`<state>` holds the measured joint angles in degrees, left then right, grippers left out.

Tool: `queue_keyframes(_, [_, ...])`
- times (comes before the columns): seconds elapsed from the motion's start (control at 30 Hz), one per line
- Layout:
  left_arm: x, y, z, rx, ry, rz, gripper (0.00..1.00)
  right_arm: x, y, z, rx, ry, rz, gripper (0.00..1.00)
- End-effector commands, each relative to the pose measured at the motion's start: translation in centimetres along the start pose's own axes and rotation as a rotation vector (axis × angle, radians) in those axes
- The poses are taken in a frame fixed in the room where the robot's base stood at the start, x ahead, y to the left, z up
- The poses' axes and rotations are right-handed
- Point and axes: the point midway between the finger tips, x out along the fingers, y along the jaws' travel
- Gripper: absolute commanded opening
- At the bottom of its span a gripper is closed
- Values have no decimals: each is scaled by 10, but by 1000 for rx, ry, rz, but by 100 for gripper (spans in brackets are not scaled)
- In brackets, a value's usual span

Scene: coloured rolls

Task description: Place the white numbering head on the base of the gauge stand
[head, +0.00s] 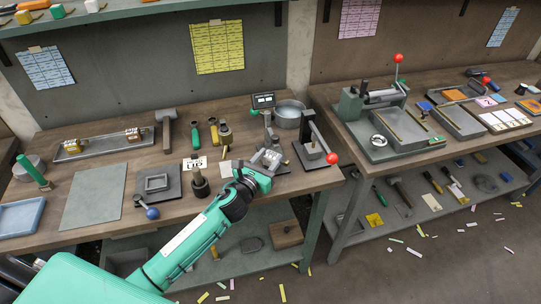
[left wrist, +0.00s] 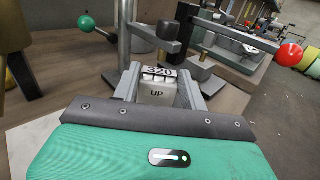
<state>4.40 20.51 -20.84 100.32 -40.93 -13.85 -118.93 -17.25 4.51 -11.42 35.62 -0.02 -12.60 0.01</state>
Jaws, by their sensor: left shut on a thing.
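My left gripper (head: 268,158) reaches over the left bench from the front. In the left wrist view its two grey fingers (left wrist: 158,85) are shut on the white numbering head (left wrist: 157,90), which reads "320" on top and "UP" on its face. The gauge stand shows in the head view by its post (head: 267,122) and green-tipped lever, just beyond my gripper. In the left wrist view its silver post (left wrist: 124,45) rises behind and left of the head, its dark arm above. Its base is largely hidden, and I cannot tell whether the head touches it. My right gripper is not in view.
A press with a red-ball lever (head: 331,158) stands close to the right of my gripper. A round metal pan (head: 289,113) and a digital display (head: 263,101) are behind. A dark stamp (head: 200,185) stands to the left. A grey mat (head: 95,195) lies clear farther left.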

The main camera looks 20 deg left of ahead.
Motion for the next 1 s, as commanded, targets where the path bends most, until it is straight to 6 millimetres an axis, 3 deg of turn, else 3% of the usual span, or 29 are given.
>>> queue_keyframes(0.1, [19,0,2,-4,0,1,18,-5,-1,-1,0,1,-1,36])
queue_keyframes(0.57, [16,0,-9,-1,0,0,18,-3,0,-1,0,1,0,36])
queue_keyframes(0.6, [16,0,-9,0,1,0,45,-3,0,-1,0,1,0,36])
queue_keyframes(0.7, [16,0,-8,-1,1,0,65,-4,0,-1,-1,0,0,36])
queue_keyframes(1.0, [16,0,-7,-1,0,0,65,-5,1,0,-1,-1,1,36])
